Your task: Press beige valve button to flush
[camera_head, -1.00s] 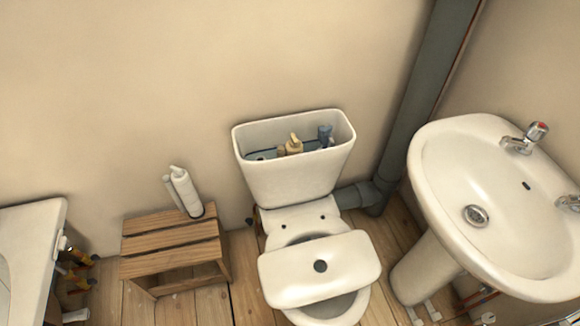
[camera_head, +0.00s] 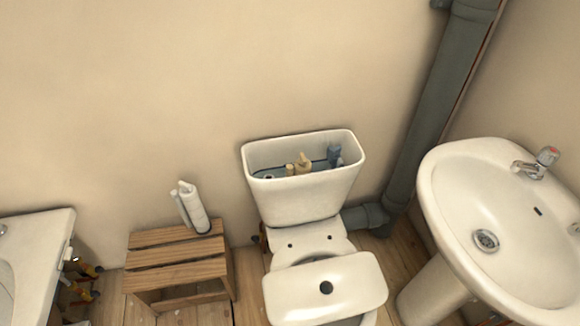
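The white toilet cistern (camera_head: 308,200) stands against the back wall with its top open. Inside it the beige valve (camera_head: 304,161) stands upright near the middle, its top showing above the water. A blue-grey fitting (camera_head: 335,155) stands to its right in the cistern. The cistern lid (camera_head: 325,288), with a round dark hole, lies across the toilet bowl. Neither of my grippers shows in the head view.
A wooden stool (camera_head: 178,257) with white tubes (camera_head: 191,207) on it stands left of the toilet. A white sink (camera_head: 505,225) stands at the right, a grey pipe (camera_head: 440,105) behind it. A white basin or tub edge (camera_head: 45,265) is at the left.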

